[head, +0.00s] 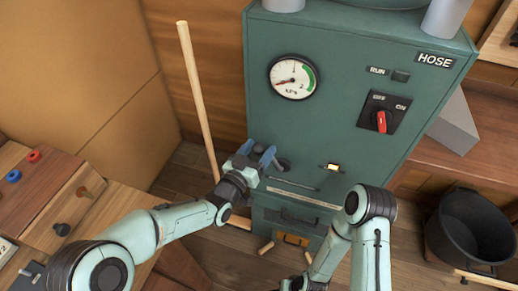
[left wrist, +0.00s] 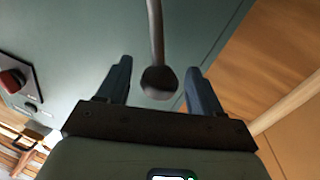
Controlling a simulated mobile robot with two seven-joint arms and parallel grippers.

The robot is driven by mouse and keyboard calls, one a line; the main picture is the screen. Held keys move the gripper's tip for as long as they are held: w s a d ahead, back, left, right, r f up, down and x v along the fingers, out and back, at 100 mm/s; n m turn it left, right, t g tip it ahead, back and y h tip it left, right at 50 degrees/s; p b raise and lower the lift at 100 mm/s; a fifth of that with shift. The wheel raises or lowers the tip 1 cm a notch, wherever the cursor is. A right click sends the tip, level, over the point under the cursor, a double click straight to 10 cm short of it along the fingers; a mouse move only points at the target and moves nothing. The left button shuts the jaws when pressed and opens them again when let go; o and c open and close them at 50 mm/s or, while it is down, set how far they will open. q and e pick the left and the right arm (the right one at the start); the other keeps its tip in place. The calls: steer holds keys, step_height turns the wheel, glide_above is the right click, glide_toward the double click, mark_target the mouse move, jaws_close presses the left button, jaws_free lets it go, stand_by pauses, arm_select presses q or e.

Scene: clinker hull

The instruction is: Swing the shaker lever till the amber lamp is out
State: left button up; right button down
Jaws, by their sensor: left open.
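The shaker lever shows in the left wrist view as a rod ending in a dark round knob (left wrist: 158,82). The knob appears between the two spread fingers of my left gripper (left wrist: 158,68), with gaps on both sides. In the head view my left gripper (head: 255,153) is open at the front of the green cabinet (head: 330,125), just left of the dark knob (head: 284,165). The lever's rod is hard to make out there. The amber lamp (head: 333,167) glows, right of the knob. My right gripper (head: 303,284) is partly cut off at the bottom edge; its jaws are unclear.
The cabinet carries a round gauge (head: 293,77), a dark RUN lamp (head: 400,76) and a red rotary switch (head: 382,122). A wooden pole (head: 198,95) leans left of it. A black bucket (head: 475,232) stands right. A wooden bench (head: 60,205) is at left.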

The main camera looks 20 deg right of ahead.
arm_select(q)
steer(key=shift+w+d, duration=0.2)
steer(key=shift+w, duration=0.05)
jaws_close()
